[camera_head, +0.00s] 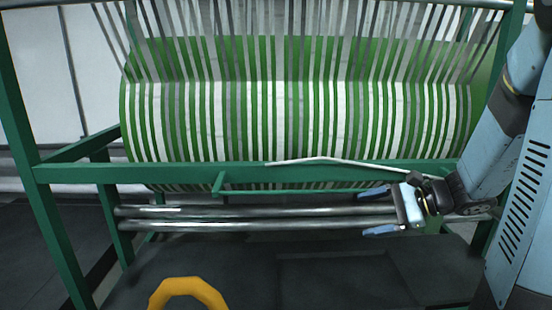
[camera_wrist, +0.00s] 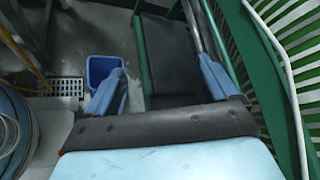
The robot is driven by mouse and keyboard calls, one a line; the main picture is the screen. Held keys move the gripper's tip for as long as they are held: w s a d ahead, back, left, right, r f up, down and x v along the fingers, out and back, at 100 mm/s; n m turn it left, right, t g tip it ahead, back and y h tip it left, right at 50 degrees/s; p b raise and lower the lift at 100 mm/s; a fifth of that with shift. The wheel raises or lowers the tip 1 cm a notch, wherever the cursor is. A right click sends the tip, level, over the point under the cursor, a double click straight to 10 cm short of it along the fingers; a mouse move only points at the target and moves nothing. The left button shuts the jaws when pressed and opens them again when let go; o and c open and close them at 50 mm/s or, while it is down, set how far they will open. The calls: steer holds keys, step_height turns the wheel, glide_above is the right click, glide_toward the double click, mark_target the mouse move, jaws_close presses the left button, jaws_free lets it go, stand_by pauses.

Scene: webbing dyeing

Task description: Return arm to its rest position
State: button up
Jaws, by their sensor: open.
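My gripper (camera_head: 372,211) is at the right of the head view, in front of the green frame of the webbing machine. Its two light blue fingers point left and stand apart, with nothing between them. In the wrist view my gripper (camera_wrist: 165,88) also shows open and empty, with a dark panel and the floor beyond its fingers. My arm comes in from the right edge of the head view.
A green drum (camera_head: 300,120) wound with white webbing strips fills the upper head view. Metal rollers (camera_head: 250,218) run below the green frame (camera_head: 150,174). A yellow ring-shaped part (camera_head: 188,286) is at the bottom. The wrist view shows a blue bin (camera_wrist: 101,70) and floor drain (camera_wrist: 66,87).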

steer(key=s+a+r+n+g+h, duration=0.3)
steer(key=s+n+h, duration=0.2)
steer(key=s+n, duration=0.4)
steer(key=s+d+r+n+t+h, duration=0.3)
steer(key=s+r+n+h, duration=0.2)
steer(key=r+h, duration=0.1)
steer(key=shift+s+d+r+n+t+h, duration=0.25)
steer(key=shift+d+n+t+h, duration=0.05)
steer(key=shift+n+t, duration=0.1)
